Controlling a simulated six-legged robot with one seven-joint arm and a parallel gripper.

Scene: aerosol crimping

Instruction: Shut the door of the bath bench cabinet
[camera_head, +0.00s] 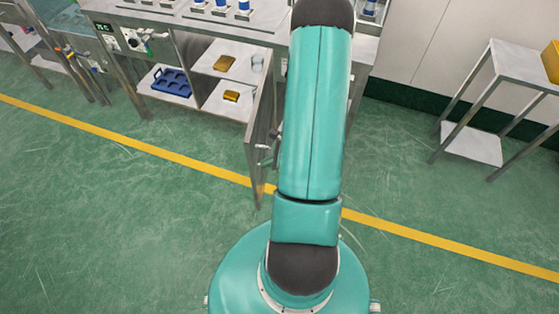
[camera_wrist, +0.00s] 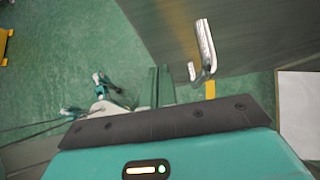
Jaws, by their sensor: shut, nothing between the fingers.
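The bath bench cabinet (camera_head: 196,88) stands at the back, its shelves exposed. Its grey metal door (camera_head: 262,125) is swung wide open toward me, seen nearly edge-on just left of my arm. The door's handle (camera_head: 265,152) sticks out on the side toward my arm. In the wrist view the door panel (camera_wrist: 245,28) fills the upper right, with its bent bright metal handle (camera_wrist: 205,45) close by. My gripper (camera_wrist: 158,72) is shut and empty, with its fingers left of the handle and apart from it in the picture. In the head view my arm hides the gripper.
Inside the cabinet are a blue tray (camera_head: 171,82), two yellow-brown items (camera_head: 224,63) and a clear cup (camera_head: 257,64). A metal side table (camera_head: 520,62) stands at the right. Green floor with a yellow line (camera_head: 130,145) is clear at the left.

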